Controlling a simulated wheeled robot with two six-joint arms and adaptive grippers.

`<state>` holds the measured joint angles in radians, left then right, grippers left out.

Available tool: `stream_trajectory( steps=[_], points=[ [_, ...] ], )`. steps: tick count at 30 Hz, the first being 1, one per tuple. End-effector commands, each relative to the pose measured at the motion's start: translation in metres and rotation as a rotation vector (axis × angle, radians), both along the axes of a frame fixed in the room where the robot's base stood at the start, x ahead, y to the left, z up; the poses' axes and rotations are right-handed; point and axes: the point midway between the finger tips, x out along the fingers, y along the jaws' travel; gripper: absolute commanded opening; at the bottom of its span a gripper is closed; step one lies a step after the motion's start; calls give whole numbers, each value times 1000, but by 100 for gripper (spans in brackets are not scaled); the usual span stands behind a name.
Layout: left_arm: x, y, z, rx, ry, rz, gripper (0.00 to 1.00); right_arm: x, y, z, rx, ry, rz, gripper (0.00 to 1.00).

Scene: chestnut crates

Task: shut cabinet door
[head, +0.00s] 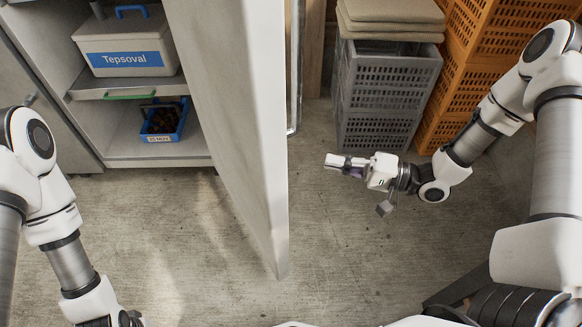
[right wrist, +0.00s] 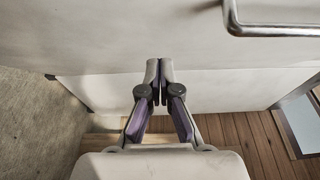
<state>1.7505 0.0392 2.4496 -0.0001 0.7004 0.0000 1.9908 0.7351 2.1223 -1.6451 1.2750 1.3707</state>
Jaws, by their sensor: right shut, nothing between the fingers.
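The cabinet (head: 130,155) stands at the upper left with its inside showing. Its light grey door (head: 235,130) stands open, swung out toward me. The door's metal handle (head: 296,65) is on the face toward my right arm. My right gripper (head: 331,161) is shut and empty, to the right of the door with a gap between them. In the right wrist view the door face (right wrist: 120,35) spans the picture, with the handle (right wrist: 275,31) at upper right and my shut fingertips (right wrist: 159,66) pointing toward the face. My left arm enters at lower left; its fingers are out of the picture.
A box marked Tepsoval (head: 125,45) stands on the cabinet shelf (head: 150,90), with a small blue bin (head: 165,138) below. Grey crates (head: 385,90) and orange crates (head: 455,90) are stacked at the back right. The floor (head: 200,240) in front of the cabinet is clear.

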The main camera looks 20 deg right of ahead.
Motion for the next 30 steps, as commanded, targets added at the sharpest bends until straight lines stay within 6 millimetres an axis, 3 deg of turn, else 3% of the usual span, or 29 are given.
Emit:
stream_trajectory(
  steps=[9,15,30],
  points=[
    [-1,0,-16,0,2,1,39,36,62,-3,-6,-1,7,0],
    [-1,0,-18,0,2,1,39,27,90,-1,-4,3,4,0],
    [-1,0,-17,0,1,1,39,25,96,0,-4,1,0,0]
  ],
)
